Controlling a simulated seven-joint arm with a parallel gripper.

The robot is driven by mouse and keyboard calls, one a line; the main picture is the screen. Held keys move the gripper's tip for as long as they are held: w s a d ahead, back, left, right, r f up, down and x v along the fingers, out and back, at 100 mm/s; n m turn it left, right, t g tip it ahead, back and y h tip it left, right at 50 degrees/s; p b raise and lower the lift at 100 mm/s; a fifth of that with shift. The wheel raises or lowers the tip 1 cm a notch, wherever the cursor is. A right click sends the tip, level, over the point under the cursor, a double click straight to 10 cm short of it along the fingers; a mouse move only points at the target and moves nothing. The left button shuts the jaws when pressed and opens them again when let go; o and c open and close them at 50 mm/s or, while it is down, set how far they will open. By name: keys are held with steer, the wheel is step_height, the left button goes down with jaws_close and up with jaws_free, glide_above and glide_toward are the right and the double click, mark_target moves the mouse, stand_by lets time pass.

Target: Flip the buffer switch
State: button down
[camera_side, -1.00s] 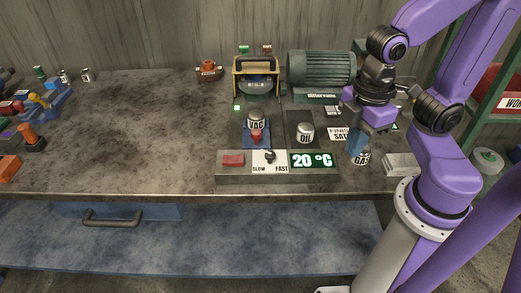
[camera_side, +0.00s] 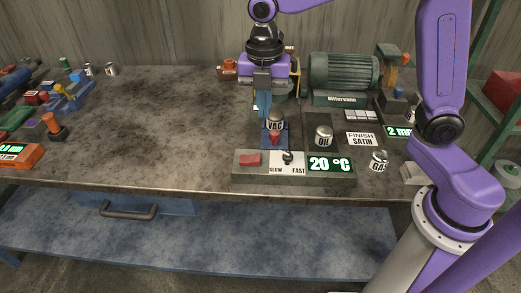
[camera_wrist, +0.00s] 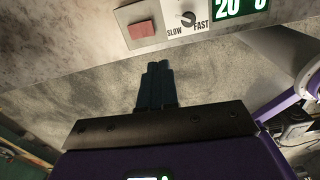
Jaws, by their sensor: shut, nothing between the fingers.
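A grey control box (camera_side: 243,174) stands at the bench's front edge. On it are a red switch block (camera_side: 250,159), a black SLOW/FAST knob (camera_side: 287,157) and a 20 °C display (camera_side: 330,164). The red block (camera_wrist: 142,30) and the knob (camera_wrist: 188,19) also show at the top of the wrist view. Which control is the buffer switch carries no readable label. My gripper (camera_side: 263,112) points down behind the VAC knob, above and behind the box. Its blue fingers (camera_wrist: 158,68) are shut and empty, apart from the red block.
A green motor (camera_side: 343,72) stands behind. Coloured items crowd the far left. The bench's left middle (camera_side: 150,120) is clear.

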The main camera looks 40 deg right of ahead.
steer(key=shift+w+n, duration=0.4)
steer(key=shift+w, duration=0.25)
steer(key=shift+r, duration=0.1)
steer(key=shift+r, duration=0.7)
step_height(320, 180, up, 14)
steer(key=w+a, duration=0.1)
steer(key=shift+w+a, duration=0.3)
steer(key=shift+a, duration=0.1)
steer(key=shift+f, duration=0.15)
